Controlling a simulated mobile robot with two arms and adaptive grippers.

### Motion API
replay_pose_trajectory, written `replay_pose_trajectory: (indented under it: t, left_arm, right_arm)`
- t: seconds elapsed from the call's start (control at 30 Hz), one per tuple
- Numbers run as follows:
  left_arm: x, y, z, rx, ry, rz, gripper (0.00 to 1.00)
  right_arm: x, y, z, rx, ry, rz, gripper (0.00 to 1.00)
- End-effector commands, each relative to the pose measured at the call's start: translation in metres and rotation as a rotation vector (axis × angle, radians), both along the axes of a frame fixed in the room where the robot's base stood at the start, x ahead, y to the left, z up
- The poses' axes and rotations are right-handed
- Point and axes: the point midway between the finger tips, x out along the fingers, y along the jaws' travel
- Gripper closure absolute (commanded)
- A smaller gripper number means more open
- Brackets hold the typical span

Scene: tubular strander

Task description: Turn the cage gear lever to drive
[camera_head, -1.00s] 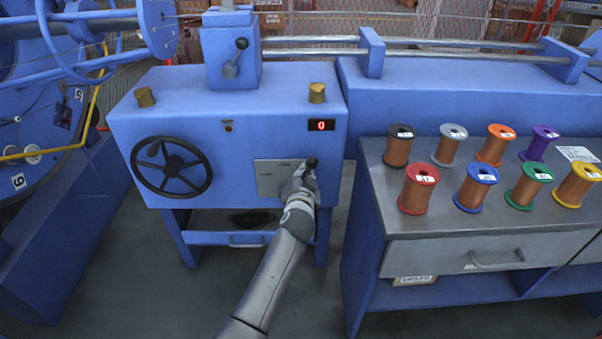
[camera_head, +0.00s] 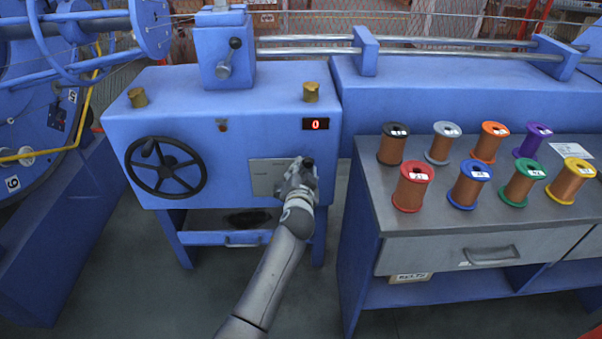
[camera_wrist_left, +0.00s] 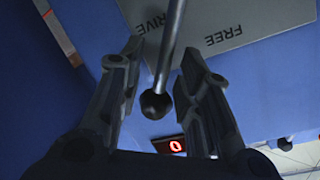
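The cage gear lever is a metal rod with a dark ball knob (camera_wrist_left: 157,104); its dark end also shows in the head view (camera_head: 308,162). It stands out from a grey plate (camera_head: 264,178) on the blue machine's front. In the left wrist view the plate (camera_wrist_left: 225,18) reads FREE and, partly hidden by the rod, DRIVE. My left gripper (camera_head: 303,172) is at the lever. In the wrist view its fingers (camera_wrist_left: 160,60) are open, one on each side of the rod, with gaps visible. My right gripper is out of view.
A black handwheel (camera_head: 166,167) is left of the plate. A red display (camera_head: 316,124) above reads 0. Another lever (camera_head: 228,58) is on top of the machine. A bench (camera_head: 480,223) with several wire spools stands at right. Grey floor is open below.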

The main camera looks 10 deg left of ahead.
Motion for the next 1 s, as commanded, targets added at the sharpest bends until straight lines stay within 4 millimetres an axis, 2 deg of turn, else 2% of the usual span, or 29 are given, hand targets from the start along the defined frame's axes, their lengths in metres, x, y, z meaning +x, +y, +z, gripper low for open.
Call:
replay_pose_trajectory:
  t: [0.27,0.7,1.0]
  left_arm:
    - [-0.010,-0.001,-0.001,-0.003,0.004,0.001,0.68]
    - [-0.063,-0.014,0.013,-0.002,0.001,-0.001,0.68]
    - [-0.072,-0.016,0.016,0.001,0.001,-0.001,0.68]
  right_arm:
    - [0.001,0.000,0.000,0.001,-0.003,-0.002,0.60]
    - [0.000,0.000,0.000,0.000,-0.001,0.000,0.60]
    - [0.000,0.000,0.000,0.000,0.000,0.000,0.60]
